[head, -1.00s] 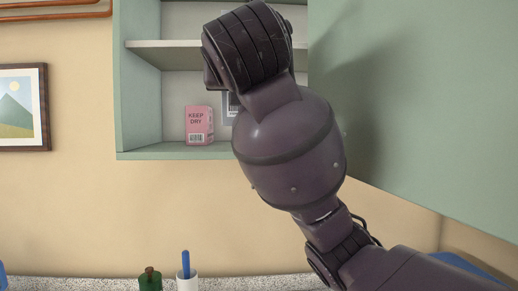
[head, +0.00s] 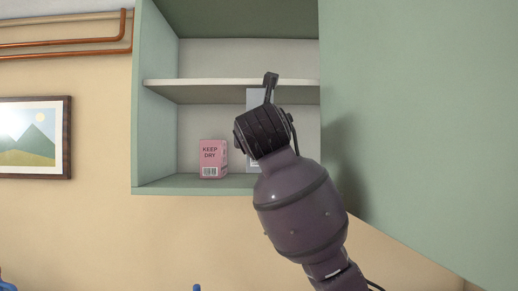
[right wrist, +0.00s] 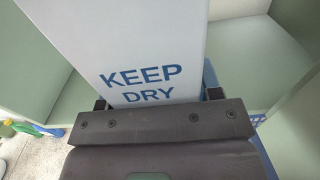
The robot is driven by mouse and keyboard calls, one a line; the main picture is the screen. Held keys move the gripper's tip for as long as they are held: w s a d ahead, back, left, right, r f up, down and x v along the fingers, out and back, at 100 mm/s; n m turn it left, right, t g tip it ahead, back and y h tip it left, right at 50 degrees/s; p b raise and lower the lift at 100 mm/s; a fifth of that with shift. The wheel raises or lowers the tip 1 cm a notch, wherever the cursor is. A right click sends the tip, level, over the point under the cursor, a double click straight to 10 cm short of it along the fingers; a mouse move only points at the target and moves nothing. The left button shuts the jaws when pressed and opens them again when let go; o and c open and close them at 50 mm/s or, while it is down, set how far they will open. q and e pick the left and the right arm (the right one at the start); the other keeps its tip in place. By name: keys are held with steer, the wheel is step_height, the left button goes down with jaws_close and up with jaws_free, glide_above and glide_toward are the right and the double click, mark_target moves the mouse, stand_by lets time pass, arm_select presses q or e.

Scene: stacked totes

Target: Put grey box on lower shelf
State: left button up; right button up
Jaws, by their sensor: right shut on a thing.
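The grey box (head: 257,98) is a tall, pale box with a barcode. In the head view it is inside the lower compartment of the green cabinet, right of a pink box, partly hidden behind my right arm. Its base looks close to the lower shelf (head: 185,186); I cannot tell whether it touches. In the right wrist view the grey box (right wrist: 140,45) shows blue "KEEP DRY" lettering and sits between the fingers of my right gripper (right wrist: 157,98), which is shut on it. In the head view the right gripper (head: 270,88) is mostly seen from behind. My left gripper is not in view.
The pink box (head: 211,160) stands on the lower shelf, close to the grey box. The upper shelf board (head: 200,83) lies above. A green door or panel (head: 420,110) fills the right side. Some lower-shelf room shows left of the pink box.

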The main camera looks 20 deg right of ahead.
steer(key=x, duration=0.4)
steer(key=shift+w+d+p, duration=0.15)
steer(key=shift+w+p, duration=0.05)
steer(key=shift+p, duration=0.2)
steer(key=shift+w+d, duration=0.1)
steer(key=shift+w, duration=0.45)
steer(key=shift+w+f, duration=0.2)
steer(key=shift+f, duration=0.05)
step_height(320, 180, down, 2)
steer(key=shift+f+p, duration=0.15)
steer(key=shift+p, duration=0.35)
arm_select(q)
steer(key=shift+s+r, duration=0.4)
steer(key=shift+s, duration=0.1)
arm_select(e)
steer(key=shift+f, duration=0.35)
steer(key=shift+f, duration=0.15)
steer(key=o, duration=1.2)
